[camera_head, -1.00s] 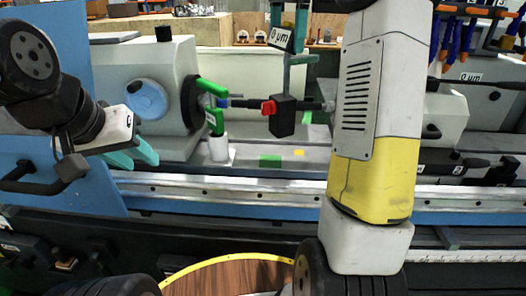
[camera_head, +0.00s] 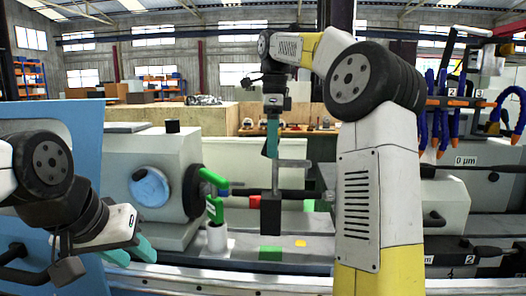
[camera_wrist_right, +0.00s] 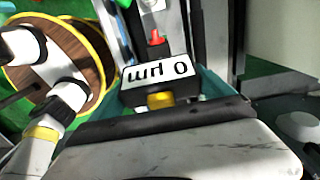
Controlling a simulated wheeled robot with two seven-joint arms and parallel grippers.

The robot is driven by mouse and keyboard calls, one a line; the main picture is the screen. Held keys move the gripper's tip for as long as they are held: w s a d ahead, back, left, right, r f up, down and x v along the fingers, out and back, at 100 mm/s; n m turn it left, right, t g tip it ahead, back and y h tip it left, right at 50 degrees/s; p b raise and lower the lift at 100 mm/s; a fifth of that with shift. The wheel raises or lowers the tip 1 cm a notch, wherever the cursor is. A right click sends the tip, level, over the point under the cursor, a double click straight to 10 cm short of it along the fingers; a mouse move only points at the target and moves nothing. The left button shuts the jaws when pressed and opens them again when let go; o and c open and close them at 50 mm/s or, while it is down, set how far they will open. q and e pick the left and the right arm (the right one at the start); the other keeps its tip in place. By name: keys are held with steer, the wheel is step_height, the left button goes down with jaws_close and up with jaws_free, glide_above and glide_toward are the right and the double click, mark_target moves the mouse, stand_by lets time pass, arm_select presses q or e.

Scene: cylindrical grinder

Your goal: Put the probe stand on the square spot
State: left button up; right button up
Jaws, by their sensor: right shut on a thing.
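The probe stand has a black block base (camera_head: 270,215) and a grey stem. It hangs upright from my right gripper (camera_head: 272,138), whose teal fingers are shut on its upper part. In the right wrist view its label reading 0 µm (camera_wrist_right: 158,75) sits upside down between the fingers. Below and behind the base in the picture, a green square patch (camera_head: 270,253) and a small yellow patch (camera_head: 300,243) lie on the machine bed. The base appears above the bed, apart from both patches. My left gripper (camera_head: 130,247) is open and empty at the left.
The grinder's headstock (camera_head: 150,190) stands left, with a green-handled part in a white cup (camera_head: 217,238) beside the patches. The bed's metal rail (camera_head: 220,283) runs along the front. Blue hoses (camera_head: 443,115) hang at the right. A round wooden-topped thing (camera_wrist_right: 65,60) shows in the wrist view.

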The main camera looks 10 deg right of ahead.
mark_target(273, 166)
steer(key=shift+f, duration=3.95)
steer(key=o, duration=1.8)
steer(key=shift+f, duration=0.1)
step_height(273, 166, up, 12)
steer(key=shift+r, duration=0.1)
steer(key=shift+s+a+r+n, duration=0.1)
steer(key=shift+s+a+n, duration=0.1)
steer(key=shift+s+n, duration=0.25)
steer(key=s+a+f+n+t+y, duration=0.1)
steer(key=s+f+n+t, duration=0.2)
steer(key=s+f+n, duration=0.6)
steer(key=s+f+n+t+y, duration=0.1)
steer(key=s+f+n+t, duration=0.2)
steer(key=s+f+n, duration=0.6)
steer(key=s+n, duration=0.3)
steer(key=s, duration=0.2)
steer(key=shift+s+a, duration=0.2)
steer(key=shift+a, duration=0.2)
